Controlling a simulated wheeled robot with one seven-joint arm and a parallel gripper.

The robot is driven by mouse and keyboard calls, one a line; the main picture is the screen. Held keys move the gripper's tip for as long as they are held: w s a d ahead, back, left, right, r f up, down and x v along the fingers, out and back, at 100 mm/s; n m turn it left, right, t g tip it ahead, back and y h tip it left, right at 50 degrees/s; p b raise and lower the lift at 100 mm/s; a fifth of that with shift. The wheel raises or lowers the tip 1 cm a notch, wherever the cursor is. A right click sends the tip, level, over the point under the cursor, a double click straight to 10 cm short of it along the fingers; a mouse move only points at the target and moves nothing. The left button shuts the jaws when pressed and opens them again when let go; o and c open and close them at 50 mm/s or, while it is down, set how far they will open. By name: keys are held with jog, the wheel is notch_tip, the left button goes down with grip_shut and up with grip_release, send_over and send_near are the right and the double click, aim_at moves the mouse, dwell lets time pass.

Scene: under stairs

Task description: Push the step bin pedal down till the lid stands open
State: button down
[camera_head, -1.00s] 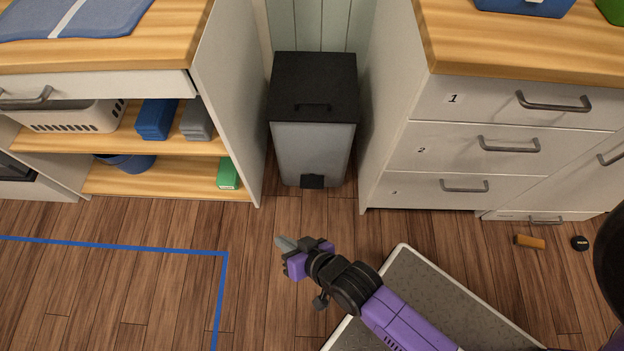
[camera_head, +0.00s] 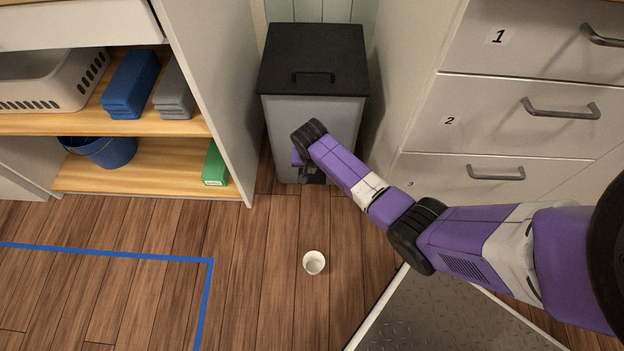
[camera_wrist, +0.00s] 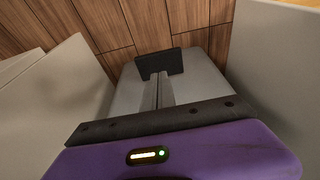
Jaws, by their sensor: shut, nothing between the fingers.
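The step bin (camera_head: 285,120) stands in the gap between two cabinets, grey with a black lid (camera_head: 312,55) that lies shut. Its black pedal (camera_wrist: 160,63) shows in the wrist view at the bin's foot, against the floor. In the head view my arm mostly hides the pedal. My gripper (camera_wrist: 155,88) is shut and empty; its fingers point at the pedal in the wrist view, close to it. I cannot tell whether the tips touch it. In the head view my gripper (camera_head: 312,175) is low in front of the bin, largely hidden by my wrist.
A white cup (camera_head: 314,263) stands on the floor before the bin. An open shelf (camera_head: 140,178) is on the left, a numbered drawer cabinet (camera_head: 500,120) on the right. Cabinet sides flank the bin closely. Blue tape (camera_head: 110,253) marks the floor at left.

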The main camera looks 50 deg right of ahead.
aim_at(312, 177)
jog(key=shift+d, duration=0.1)
jog(key=b+x, duration=0.7)
jog(key=b, duration=0.1)
dwell(0.4)
dwell(0.4)
